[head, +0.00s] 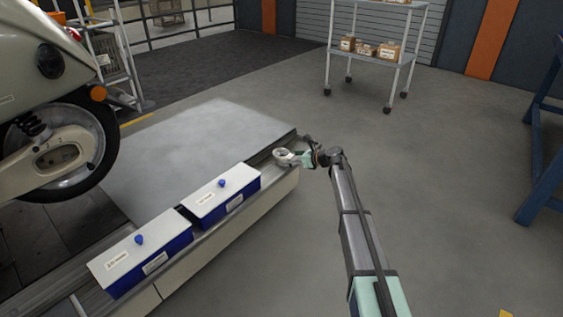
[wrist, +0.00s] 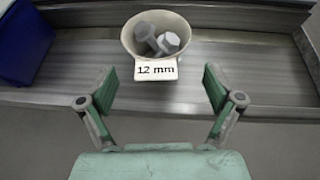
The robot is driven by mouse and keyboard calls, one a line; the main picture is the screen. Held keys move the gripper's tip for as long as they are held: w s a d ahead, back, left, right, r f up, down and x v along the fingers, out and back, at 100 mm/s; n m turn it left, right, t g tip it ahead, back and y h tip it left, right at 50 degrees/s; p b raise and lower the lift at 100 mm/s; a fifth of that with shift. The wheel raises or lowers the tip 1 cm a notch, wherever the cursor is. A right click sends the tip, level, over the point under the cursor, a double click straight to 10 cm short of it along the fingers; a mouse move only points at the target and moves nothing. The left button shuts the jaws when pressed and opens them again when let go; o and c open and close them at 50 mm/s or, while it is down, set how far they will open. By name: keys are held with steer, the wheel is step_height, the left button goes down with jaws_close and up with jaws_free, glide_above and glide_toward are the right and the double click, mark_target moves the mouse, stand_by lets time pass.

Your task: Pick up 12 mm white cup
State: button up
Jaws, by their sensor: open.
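The white cup (wrist: 128,41) stands upright on the metal ledge in the wrist view. A tag on its front reads "12 mm", and grey bolts (wrist: 168,42) lie in it. In the head view the cup (head: 283,153) is small, at the right end of the ledge beside my gripper (head: 297,158). In the wrist view my gripper (wrist: 158,92) is open, its green fingers spread wide. The cup lies ahead of the gap between the fingertips, roughly centred. Nothing is between the fingers.
Two blue boxes with white lids (head: 221,198) (head: 140,254) stand on the ledge (head: 180,272) left of the cup. A blue box (wrist: 24,42) also shows in the wrist view. A scooter (head: 60,130) stands at left. A shelf cart (head: 372,56) stands at the back.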

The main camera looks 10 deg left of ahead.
mark_target(283, 159)
steer(key=shift+b+x, duration=1.5)
steer(key=shift+x, duration=0.85)
steer(key=shift+a+f, duration=0.15)
steer(key=shift+a, duration=0.25)
steer(key=c, duration=1.2)
